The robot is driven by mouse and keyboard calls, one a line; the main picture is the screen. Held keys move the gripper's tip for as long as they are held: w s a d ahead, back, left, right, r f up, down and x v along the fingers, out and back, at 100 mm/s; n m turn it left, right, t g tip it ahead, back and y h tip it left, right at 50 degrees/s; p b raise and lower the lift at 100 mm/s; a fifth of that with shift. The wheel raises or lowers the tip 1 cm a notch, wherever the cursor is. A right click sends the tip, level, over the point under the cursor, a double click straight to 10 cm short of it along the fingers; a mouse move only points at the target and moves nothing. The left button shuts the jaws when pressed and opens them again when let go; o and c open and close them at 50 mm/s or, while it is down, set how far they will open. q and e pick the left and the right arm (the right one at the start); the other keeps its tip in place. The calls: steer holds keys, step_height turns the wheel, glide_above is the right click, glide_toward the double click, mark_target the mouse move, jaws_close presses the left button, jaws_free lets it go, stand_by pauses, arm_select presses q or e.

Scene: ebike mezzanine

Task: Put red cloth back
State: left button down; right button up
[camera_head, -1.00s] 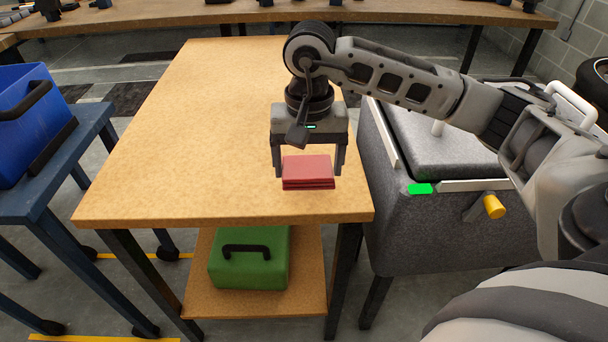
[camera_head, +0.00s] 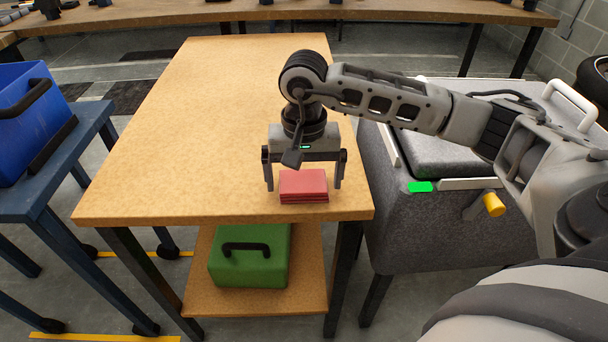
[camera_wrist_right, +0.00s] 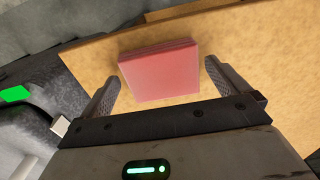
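The red cloth (camera_head: 303,184), a flat folded square stack, lies on the wooden table (camera_head: 190,150) near its front right edge. My right gripper (camera_head: 304,187) points down over it from behind, with one finger on each side. The fingers are open, with small gaps to the cloth. In the right wrist view, the cloth (camera_wrist_right: 160,72) sits between the two fingertips of the right gripper (camera_wrist_right: 161,70), slightly rotated. My left gripper is not in view.
A green toolbox (camera_head: 248,258) stands on the table's lower shelf. A blue bin (camera_head: 30,110) stands on a blue cart (camera_head: 30,200) at left. A grey padded case (camera_head: 430,235) stands close to the table's right side. The table's middle and back are clear.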

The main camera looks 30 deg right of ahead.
mark_target(304, 181)
steer(key=shift+r, duration=0.1)
steer(key=shift+r+p, duration=0.25)
steer(key=shift+p, duration=0.05)
step_height(304, 181, up, 12)
steer(key=shift+f, duration=0.15)
stand_by(0.4)
